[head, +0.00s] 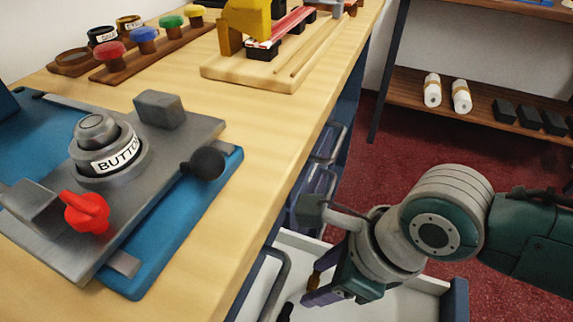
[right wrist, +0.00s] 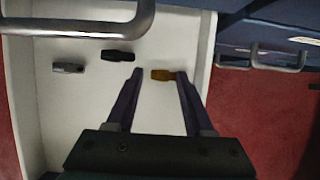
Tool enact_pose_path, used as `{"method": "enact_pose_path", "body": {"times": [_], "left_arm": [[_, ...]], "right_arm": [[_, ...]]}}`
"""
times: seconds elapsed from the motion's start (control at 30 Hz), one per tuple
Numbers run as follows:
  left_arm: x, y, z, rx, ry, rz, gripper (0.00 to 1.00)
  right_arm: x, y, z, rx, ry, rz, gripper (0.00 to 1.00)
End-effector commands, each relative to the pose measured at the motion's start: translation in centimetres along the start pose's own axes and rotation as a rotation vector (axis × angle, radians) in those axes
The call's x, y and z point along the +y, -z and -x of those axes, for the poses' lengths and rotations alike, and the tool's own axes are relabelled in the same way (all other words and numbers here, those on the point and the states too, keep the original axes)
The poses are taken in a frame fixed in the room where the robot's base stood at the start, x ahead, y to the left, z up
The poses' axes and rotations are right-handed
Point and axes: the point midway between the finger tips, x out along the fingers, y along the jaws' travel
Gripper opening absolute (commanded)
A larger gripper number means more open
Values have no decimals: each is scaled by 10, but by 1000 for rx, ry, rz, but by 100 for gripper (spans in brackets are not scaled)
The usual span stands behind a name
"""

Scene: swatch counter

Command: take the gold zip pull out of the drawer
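The gold zip pull (right wrist: 163,75) lies on the white floor of the open drawer (right wrist: 30,100). In the right wrist view it is at the tips of my right gripper (right wrist: 159,74), close to the right-hand finger. The two fingers are wide apart, and a gap shows between the pull and the left-hand finger. In the head view my right gripper (head: 318,290) points down into the drawer, partly covering the gold pull (head: 313,281). I cannot tell how high the fingertips are above the drawer floor. My left gripper is not in view.
A black pull (right wrist: 117,56) and a silver pull (right wrist: 68,67) lie left of the gold one. The drawer's handle (right wrist: 80,28) crosses above them. The counter (head: 250,150) with a button press (head: 105,150) stands left of my right arm. Red floor is free at right.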

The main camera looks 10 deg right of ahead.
Motion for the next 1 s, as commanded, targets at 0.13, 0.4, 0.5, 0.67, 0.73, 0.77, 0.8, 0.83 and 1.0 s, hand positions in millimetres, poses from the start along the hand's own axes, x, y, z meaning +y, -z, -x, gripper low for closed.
{"method": "enact_pose_path", "body": {"times": [0.13,0.4,0.5,0.67,0.73,0.77,0.8,0.83,1.0], "left_arm": [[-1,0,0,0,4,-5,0],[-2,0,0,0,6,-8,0],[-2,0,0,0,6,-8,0],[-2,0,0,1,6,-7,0],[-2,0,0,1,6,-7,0],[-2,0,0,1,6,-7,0],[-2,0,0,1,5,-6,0],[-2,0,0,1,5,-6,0],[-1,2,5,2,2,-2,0]], "right_arm": [[0,0,0,0,0,0,35],[0,0,0,1,0,0,4],[0,0,0,1,0,0,0],[0,0,0,1,0,0,0],[0,0,0,1,0,0,0],[0,0,0,1,0,0,0],[0,0,0,1,0,0,0],[0,0,0,1,0,0,0],[0,-2,7,0,0,0,0]]}}
